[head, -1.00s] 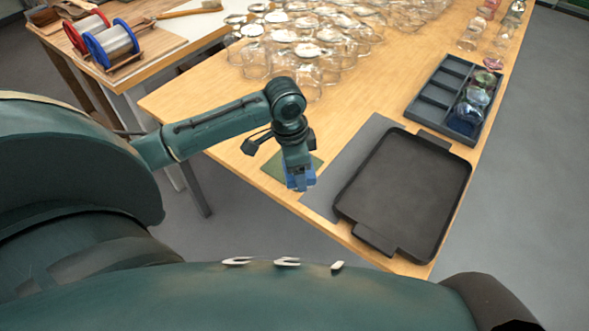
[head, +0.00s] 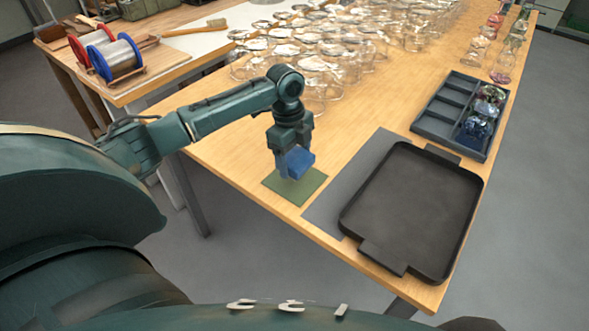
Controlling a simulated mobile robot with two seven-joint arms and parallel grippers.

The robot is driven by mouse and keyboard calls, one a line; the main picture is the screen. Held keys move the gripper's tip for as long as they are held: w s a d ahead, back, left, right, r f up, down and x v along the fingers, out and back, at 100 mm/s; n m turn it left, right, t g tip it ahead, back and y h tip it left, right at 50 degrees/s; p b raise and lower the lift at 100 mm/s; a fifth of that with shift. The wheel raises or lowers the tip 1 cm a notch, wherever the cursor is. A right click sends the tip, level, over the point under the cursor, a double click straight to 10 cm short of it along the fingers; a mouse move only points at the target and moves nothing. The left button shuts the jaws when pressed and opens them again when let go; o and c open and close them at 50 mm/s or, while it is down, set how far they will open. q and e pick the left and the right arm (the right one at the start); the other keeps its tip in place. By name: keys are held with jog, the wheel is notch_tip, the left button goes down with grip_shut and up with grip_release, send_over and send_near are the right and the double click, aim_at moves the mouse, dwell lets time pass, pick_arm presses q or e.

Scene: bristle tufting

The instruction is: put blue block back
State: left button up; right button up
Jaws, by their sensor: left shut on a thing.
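A blue block (head: 300,162) is held by my left gripper (head: 293,166), which is shut on it. The block appears to be a little above a green square mat (head: 308,187) on the wooden table (head: 225,160); a gap below it is hard to judge. The gripper points down, and its near finger covers part of the block. My right gripper does not show in the head view.
A black tray (head: 410,212) lies on the table right of the mat, partly over a grey mat (head: 333,207). A dark compartment box (head: 440,118) holds glassy items at the back right. Many clear glasses (head: 318,65) stand behind my left arm.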

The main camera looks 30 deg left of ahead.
aim_at(289, 155)
pick_arm(q)
jog(key=shift+f, duration=2)
jog(key=o, duration=1.1)
jog(key=shift+f, duration=0.1)
jog(key=r, duration=0.4)
jog(key=a+r, duration=0.1)
jog(key=r, duration=0.7)
jog(key=shift+a+r, duration=0.1)
jog(key=shift+a, duration=0.15)
